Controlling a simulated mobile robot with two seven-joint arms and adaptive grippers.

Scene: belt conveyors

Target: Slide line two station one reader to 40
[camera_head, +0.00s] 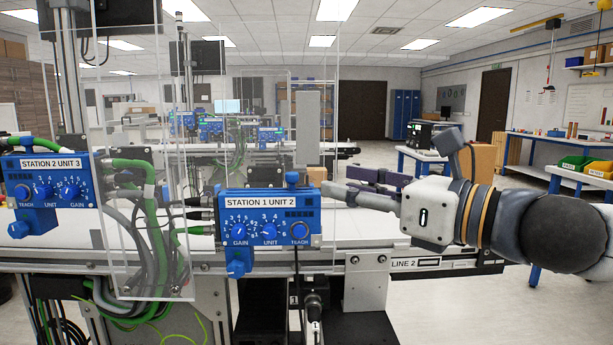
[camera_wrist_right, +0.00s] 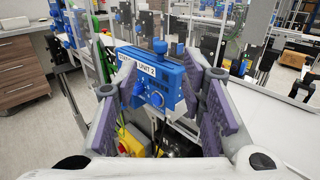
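A blue reader box labelled STATION 1 UNIT 2 (camera_head: 262,218) sits on the front rail of the conveyor in the head view, with three dials and a blue knob (camera_head: 238,262) below it. It also shows in the wrist view (camera_wrist_right: 158,78). My right gripper (camera_head: 345,188) comes in from the right at the box's right side. In the wrist view my right gripper (camera_wrist_right: 162,76) is open, its purple pads apart with the box showing between and beyond them. Contact cannot be told. No scale reading is legible. My left gripper is out of view.
Another blue box, STATION 2 UNIT 3 (camera_head: 50,180), stands at the left with green cables. A clear panel (camera_head: 125,270) and cables (camera_head: 150,225) stand left of the station 1 box. The rail bears a LINE 2 label (camera_head: 404,264). A grey bracket (camera_head: 366,283) is below.

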